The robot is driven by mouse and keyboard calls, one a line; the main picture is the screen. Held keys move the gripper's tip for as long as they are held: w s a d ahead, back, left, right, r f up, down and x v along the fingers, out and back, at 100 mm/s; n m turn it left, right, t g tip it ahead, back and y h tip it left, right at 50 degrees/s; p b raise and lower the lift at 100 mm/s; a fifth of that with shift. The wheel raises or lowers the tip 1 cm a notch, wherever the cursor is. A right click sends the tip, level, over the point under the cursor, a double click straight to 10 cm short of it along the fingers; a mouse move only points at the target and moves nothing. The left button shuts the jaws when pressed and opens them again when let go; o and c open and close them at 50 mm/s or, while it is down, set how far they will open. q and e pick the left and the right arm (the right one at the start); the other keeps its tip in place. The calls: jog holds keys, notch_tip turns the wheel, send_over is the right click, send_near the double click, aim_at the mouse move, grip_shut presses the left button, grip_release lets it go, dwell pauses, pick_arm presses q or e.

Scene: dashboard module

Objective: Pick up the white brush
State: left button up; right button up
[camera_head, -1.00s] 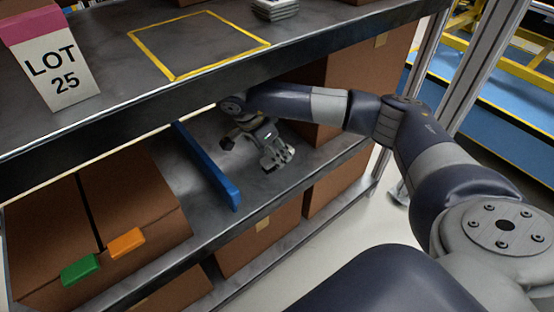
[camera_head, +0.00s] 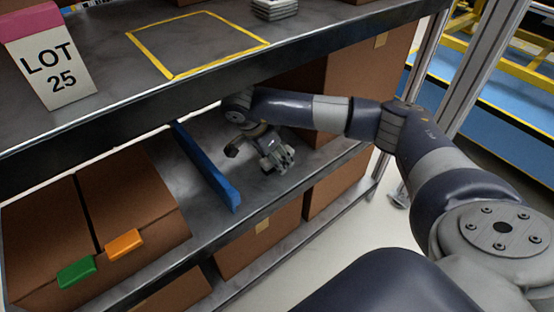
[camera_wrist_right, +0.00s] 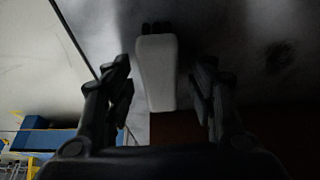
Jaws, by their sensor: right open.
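The white brush (camera_wrist_right: 157,72) shows in the right wrist view as a pale, rounded block with a dark end at the top. My right gripper (camera_wrist_right: 162,80) is open, with one finger on each side of the brush in that view; I cannot tell whether they touch it. In the head view my right gripper (camera_head: 274,154) is low over the lower shelf (camera_head: 215,135), under the upper shelf. The brush cannot be made out clearly there. My left gripper is not in view.
A blue divider (camera_head: 207,168) stands on the lower shelf, left of my gripper. Cardboard boxes (camera_head: 125,205) with green and orange tabs are further left. The upper shelf (camera_head: 110,118) hangs above my forearm. A large box (camera_head: 345,90) stands behind my arm.

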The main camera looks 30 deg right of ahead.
jog(key=shift+c, duration=0.6)
jog(key=c, duration=1)
jog(key=shift+c, duration=0.2)
jog(key=shift+r, duration=0.5)
jog(key=r, duration=0.2)
jog(key=r+p, duration=0.1)
jog(key=shift+s+r, duration=0.15)
jog(key=shift+s, duration=0.1)
jog(key=s, duration=0.5)
jog(key=shift+s+d+r+p, duration=0.15)
jog(key=shift+s+r+p, duration=0.1)
jog(key=shift+p, duration=0.15)
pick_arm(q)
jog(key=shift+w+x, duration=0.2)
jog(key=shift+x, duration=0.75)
pick_arm(e)
jog(key=s, duration=1)
jog(key=shift+r, duration=0.4)
jog(key=shift+d, duration=0.1)
